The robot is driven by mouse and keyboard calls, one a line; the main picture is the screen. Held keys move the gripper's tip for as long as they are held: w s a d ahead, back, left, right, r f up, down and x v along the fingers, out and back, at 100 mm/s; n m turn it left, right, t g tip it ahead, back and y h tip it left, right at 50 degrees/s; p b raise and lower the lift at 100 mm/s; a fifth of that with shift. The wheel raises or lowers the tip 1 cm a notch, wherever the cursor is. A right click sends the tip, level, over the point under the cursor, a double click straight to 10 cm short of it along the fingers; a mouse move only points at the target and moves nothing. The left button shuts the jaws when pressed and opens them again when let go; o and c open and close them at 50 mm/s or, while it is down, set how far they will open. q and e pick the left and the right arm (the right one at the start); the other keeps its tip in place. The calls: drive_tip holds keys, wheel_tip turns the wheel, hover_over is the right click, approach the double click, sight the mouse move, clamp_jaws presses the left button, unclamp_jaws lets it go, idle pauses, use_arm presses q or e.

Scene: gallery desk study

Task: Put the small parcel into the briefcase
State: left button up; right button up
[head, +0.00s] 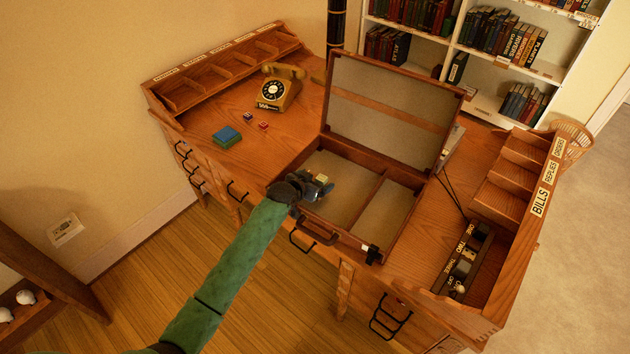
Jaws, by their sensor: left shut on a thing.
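The brown briefcase (322,240) lies open on the desk, its lid (388,116) standing up at the back. A divider splits its inside into a wider left and a narrower right compartment. My left gripper (322,184) reaches over the briefcase's front left side and is above the left compartment. It is shut on a small pale yellowish thing, which looks like the small parcel (322,178). The fingers hide part of it. I cannot tell whether it touches the briefcase floor. My right gripper is not in view.
A yellow telephone (279,88), a blue-green block (226,137) and two small red things (256,120) are on the desk's left part. Pigeonholes (225,65) line the left back.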

use_arm(q)
drive_tip(key=o, duration=0.9)
drive_tip(key=shift+s+f, duration=0.15)
drive_tip(key=shift+f, duration=0.3)
drive_tip(key=shift+c, duration=0.2)
drive_tip(key=shift+f, duration=0.15)
drive_tip(key=shift+s, duration=0.1)
drive_tip(key=shift+r, duration=0.45)
drive_tip(key=shift+s+a+r, duration=0.35)
drive_tip(key=shift+s+a, duration=0.05)
drive_tip(key=shift+s, duration=0.05)
drive_tip(key=shift+s+a+r+b, duration=0.25)
drive_tip(key=shift+s+r+b, duration=0.15)
drive_tip(key=shift+s, duration=0.05)
drive_tip(key=b+v, duration=0.1)
drive_tip(key=v, duration=0.2)
drive_tip(key=shift+r, duration=0.1)
drive_tip(key=b+v, duration=0.1)
drive_tip(key=v, duration=0.5)
drive_tip(key=shift+r+b, duration=0.3)
drive_tip(key=shift+r, duration=0.05)
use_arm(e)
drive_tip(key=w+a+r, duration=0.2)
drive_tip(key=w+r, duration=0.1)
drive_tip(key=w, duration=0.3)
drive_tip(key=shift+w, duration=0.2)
